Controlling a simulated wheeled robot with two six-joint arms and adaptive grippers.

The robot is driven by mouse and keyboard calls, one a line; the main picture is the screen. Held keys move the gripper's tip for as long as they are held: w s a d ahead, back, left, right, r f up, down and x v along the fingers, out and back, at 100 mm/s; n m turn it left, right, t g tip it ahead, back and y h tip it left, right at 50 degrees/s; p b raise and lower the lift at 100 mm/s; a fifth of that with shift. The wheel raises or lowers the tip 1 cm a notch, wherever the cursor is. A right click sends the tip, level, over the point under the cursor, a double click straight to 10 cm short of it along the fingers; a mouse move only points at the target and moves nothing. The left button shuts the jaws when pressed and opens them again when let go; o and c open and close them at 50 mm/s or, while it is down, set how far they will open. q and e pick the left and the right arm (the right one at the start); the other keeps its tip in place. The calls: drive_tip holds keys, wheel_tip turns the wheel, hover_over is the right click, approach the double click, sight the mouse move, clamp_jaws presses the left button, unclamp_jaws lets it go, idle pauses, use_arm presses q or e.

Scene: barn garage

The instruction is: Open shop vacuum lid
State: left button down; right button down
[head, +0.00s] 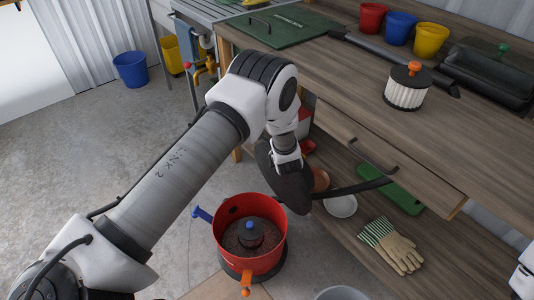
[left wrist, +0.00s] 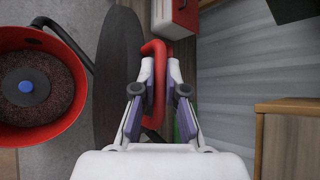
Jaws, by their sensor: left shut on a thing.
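The shop vacuum is an open red drum (head: 230,212) with dark debris inside and a black part with a blue top (head: 251,225) in its middle; the drum also shows at the left of the left wrist view (left wrist: 60,133). Its dark round lid (head: 290,192) is off the opening, tilted steeply beside the drum's upper right rim; it appears almost edge-on in the left wrist view (left wrist: 118,75). My left gripper (head: 287,155) is shut on the lid's red handle (left wrist: 158,85). Its fingers are partly hidden in the head view. My right gripper is out of view.
A wooden workbench (head: 345,80) with an open drawer (head: 390,160) stands to the right. A black hose (head: 350,189) extends right from near the lid. Gloves (head: 393,245) and a white bowl (head: 341,205) lie on the lower shelf. Clear concrete floor (head: 90,140) is at left.

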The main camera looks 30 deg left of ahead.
use_arm(q)
drive_tip(key=shift+w+d, duration=0.35)
drive_tip(key=shift+w, duration=0.45)
drive_tip(key=shift+w+d, duration=0.35)
drive_tip(key=shift+w, duration=0.4)
drive_tip(key=c, duration=1.2)
unclamp_jaws()
drive_tip(key=shift+s+r, duration=0.1)
drive_tip(key=shift+s, duration=0.05)
drive_tip(key=v, duration=1.1)
drive_tip(key=shift+s+d+r, duration=0.15)
drive_tip(key=shift+s+r, duration=0.1)
